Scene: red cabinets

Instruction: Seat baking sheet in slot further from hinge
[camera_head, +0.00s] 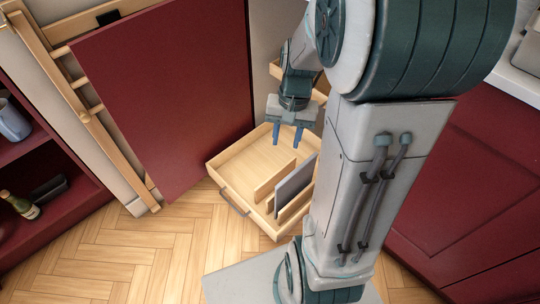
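A dark grey baking sheet (294,183) stands on edge in a pulled-out wooden drawer (222,171), on the drawer's right side. A wooden divider (272,182) stands to its left, and more wood shows low on its right. I cannot tell how deep the sheet sits or whether it touches a divider. My gripper (287,136) hangs above the back of the drawer, behind the sheet in the picture. Its two blue fingers point down and are apart, with nothing between them. My arm covers the drawer's right edge.
A large red door panel (165,90) stands left of the drawer, near its left wall. The drawer has a dark handle (234,199) at its front. Shelves on the left hold a bottle (19,205) and a mug (13,120).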

